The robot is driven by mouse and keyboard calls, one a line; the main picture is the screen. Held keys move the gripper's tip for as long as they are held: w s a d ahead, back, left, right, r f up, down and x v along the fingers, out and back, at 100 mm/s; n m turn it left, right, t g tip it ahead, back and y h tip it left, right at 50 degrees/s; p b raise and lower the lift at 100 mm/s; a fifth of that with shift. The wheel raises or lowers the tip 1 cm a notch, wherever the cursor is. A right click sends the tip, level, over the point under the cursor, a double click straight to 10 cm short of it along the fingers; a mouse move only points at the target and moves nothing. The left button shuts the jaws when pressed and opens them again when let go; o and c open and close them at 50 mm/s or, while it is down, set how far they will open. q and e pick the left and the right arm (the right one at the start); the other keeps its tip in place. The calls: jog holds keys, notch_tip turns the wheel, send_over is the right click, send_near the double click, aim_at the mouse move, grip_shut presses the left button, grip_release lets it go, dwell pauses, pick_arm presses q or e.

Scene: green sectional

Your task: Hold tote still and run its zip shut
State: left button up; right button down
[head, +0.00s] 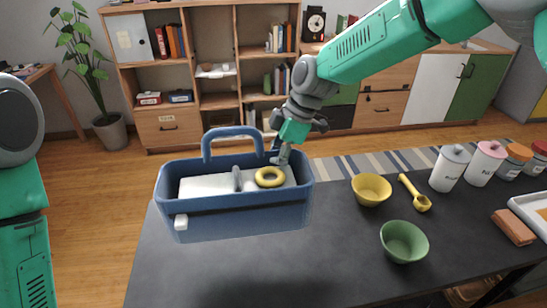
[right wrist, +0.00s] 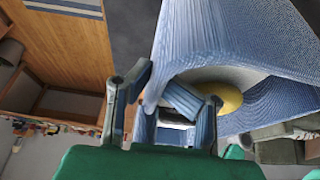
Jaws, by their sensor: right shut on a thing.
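The blue tote (head: 240,219) is open at the top, at the left end of the dark table. A white block (head: 207,185) and a yellow ring (head: 269,177) lie inside it, with a grey upright piece between them. Its handle stands up at the back. A small white tab (head: 181,221) shows at the front left; I cannot tell if it is the zip pull. My right gripper (head: 281,155) is shut on the tote's back right rim. In the right wrist view its fingers (right wrist: 178,95) straddle a blue strip of the tote (right wrist: 240,35). My left gripper is out of view.
On the table (head: 330,255) stand a yellow bowl (head: 371,190), a green bowl (head: 404,242), a yellow scoop (head: 415,194) and several lidded jars (head: 449,169). A brown folded cloth (head: 513,227) lies at the right. The table's front middle is clear.

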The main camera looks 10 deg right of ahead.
jog(key=shift+f, duration=0.1)
dwell(0.3)
jog(key=shift+f+b, duration=0.4)
jog(key=shift+f, duration=0.6)
jog(key=shift+f+b, duration=0.4)
jog(key=shift+f, duration=0.3)
jog(key=shift+f+b, duration=0.3)
jog(key=shift+f, duration=0.4)
jog(key=shift+f+b, duration=0.3)
jog(key=shift+f, duration=0.4)
jog(key=shift+f+b, duration=0.35)
jog(key=shift+f, duration=0.95)
jog(key=shift+r, duration=0.1)
